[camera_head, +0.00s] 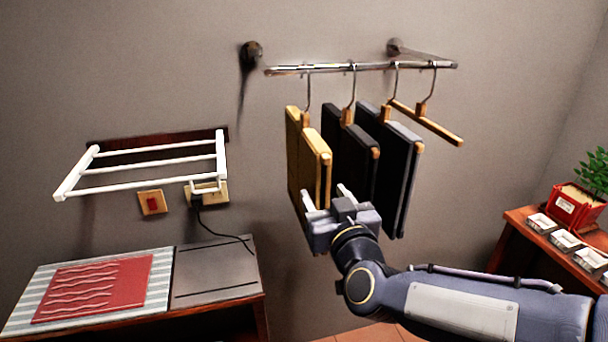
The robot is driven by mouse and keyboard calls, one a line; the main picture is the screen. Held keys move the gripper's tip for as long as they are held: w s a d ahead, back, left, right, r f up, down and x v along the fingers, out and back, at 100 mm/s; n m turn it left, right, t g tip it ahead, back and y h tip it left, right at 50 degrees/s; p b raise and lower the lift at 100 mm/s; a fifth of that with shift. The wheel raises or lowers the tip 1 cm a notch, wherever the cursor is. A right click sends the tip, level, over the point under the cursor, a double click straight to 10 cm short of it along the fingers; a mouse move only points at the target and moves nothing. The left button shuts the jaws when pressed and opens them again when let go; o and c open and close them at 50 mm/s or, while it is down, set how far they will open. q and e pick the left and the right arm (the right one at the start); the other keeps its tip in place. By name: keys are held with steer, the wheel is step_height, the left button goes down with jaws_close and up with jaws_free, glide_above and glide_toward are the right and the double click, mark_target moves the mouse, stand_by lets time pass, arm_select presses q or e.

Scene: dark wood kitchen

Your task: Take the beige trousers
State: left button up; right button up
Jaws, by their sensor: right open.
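The beige trousers (308,158) hang folded on a wooden hanger, leftmost on the metal wall rail (360,67). My right gripper (324,196) is open at the lower part of the beige trousers, its fingers pointing up towards the wall. The fingers overlap the trousers' lower edge in the picture; I cannot tell whether they touch. The gripper hides part of the trousers' bottom. My left gripper is not in view.
Black trousers (349,160) and dark grey trousers (398,170) hang close to the right, then an empty hanger (428,122). A shelf with a red planter (574,207) stands right.

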mark_target(305, 151)
steer(key=x, duration=0.5)
steer(key=shift+s+f+p, duration=0.1)
steer(key=shift+p, duration=0.25)
jaws_close()
